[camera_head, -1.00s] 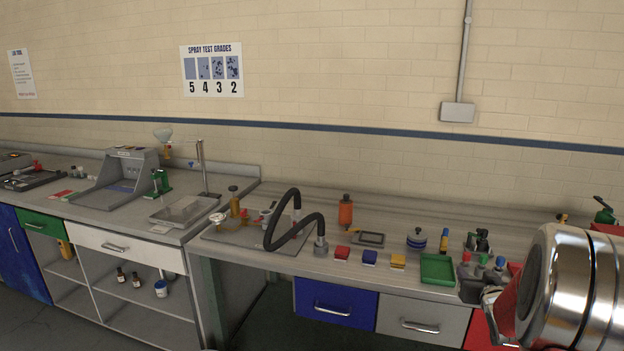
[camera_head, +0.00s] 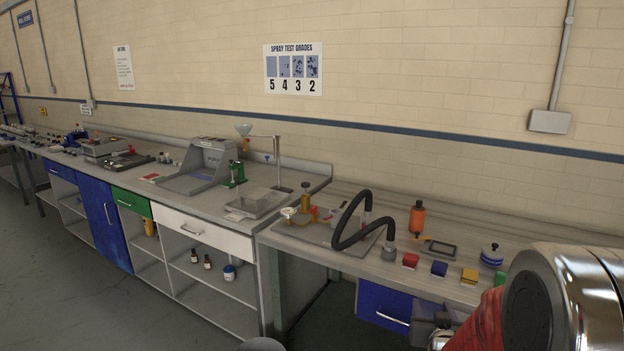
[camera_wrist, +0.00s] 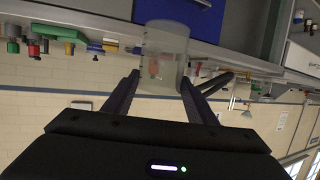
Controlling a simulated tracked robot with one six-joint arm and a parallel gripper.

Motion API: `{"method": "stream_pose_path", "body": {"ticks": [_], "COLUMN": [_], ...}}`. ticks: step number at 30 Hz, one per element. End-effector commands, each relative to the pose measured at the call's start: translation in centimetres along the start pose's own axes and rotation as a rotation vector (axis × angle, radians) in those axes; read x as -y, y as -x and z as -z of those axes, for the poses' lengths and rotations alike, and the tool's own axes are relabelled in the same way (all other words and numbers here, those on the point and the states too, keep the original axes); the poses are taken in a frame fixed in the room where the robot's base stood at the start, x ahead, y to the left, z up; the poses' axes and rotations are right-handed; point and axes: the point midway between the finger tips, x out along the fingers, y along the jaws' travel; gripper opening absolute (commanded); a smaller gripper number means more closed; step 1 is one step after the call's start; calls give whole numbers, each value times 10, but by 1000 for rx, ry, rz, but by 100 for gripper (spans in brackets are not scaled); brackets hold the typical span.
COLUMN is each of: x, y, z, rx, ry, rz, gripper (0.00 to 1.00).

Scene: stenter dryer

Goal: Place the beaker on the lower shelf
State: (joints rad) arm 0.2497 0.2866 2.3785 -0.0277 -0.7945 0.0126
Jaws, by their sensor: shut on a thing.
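My gripper (camera_wrist: 161,80) is shut on a clear glass beaker (camera_wrist: 166,45), with one finger on each side of it. The wrist view is upside down, and the beaker is near its top middle. In the head view my arm fills the lower right, and the beaker cannot be made out. Open shelving is under the left bench in the head view. Its middle shelf (camera_head: 215,279) bears small brown bottles (camera_head: 207,262) and a white jar with a blue band (camera_head: 229,272). A lower shelf surface (camera_head: 196,303) shows beneath it, partly in shade.
The bench (camera_head: 345,262) nearest my arm carries a black bent hose (camera_head: 350,222), an orange bottle (camera_head: 417,218) and coloured blocks (camera_head: 439,268). A blue drawer (camera_head: 384,306) is below. A green leg (camera_head: 271,287) stands beside the shelving. Open floor (camera_head: 60,290) lies at left.

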Motion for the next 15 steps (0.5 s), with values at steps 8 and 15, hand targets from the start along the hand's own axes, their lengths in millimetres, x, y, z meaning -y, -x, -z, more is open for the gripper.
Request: {"method": "stream_pose_path", "body": {"ticks": [8, 15], "x": [88, 138], "y": [16, 26], "z": [-8, -6], "rx": [-1, -1], "ry": [39, 64], "rz": [128, 209], "gripper": [26, 26]}}
